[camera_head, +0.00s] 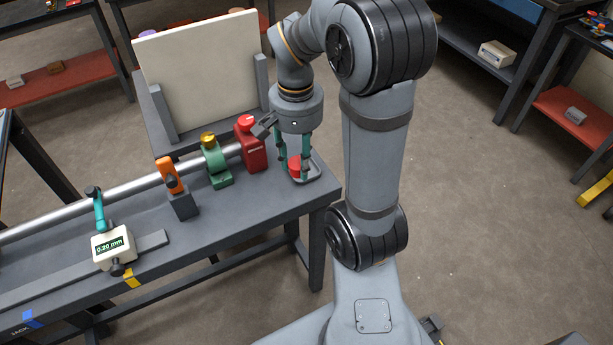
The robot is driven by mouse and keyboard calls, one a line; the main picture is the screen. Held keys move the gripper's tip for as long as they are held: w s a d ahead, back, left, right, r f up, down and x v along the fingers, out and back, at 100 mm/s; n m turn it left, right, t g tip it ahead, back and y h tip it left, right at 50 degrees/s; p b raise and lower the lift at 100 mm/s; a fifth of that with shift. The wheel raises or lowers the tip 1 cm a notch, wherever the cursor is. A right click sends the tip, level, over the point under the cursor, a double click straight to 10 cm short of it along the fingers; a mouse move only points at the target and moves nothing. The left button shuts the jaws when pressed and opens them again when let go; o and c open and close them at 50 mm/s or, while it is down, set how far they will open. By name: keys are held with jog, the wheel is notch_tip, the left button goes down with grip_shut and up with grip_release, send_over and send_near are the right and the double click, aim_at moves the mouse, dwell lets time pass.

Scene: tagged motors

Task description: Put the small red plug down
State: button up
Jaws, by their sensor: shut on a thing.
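The small red plug (295,166) is at the right end of the grey workbench (220,213). My gripper (294,168) points down and is shut on the plug, with a teal finger on either side of it. The plug is at or just above a small grey tray (314,168) near the bench's right edge. I cannot tell whether it touches the tray. The fingers hide part of the plug.
Left of my gripper, a red block (251,146), a green clamp (216,163) and an orange clamp (170,178) stand along a metal shaft (130,188). A gauge (113,246) reads 0.20 mm. A pale panel (197,72) stands behind.

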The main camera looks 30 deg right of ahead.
jog(key=w+d+f+m, duration=0.1)
jog(key=w+d+f, duration=0.1)
jog(key=w+f, duration=0.2)
jog(key=w+d+f+m, duration=0.1)
jog(key=w+d+f, duration=0.2)
jog(key=w, duration=0.1)
jog(key=w+d+f+p, duration=0.1)
jog(key=w+d+f, duration=0.1)
jog(key=w+f, duration=0.2)
jog(key=shift+w+d+f+m, duration=0.2)
jog(key=shift+d+f+m, duration=0.1)
jog(key=shift+d+m, duration=0.1)
notch_tip(320, 180, down, 3)
jog(key=shift+p, duration=0.4)
jog(key=shift+f, duration=0.55)
jog(key=shift+f+b, duration=0.45)
jog(key=shift+b, duration=0.05)
jog(key=shift+f, duration=0.15)
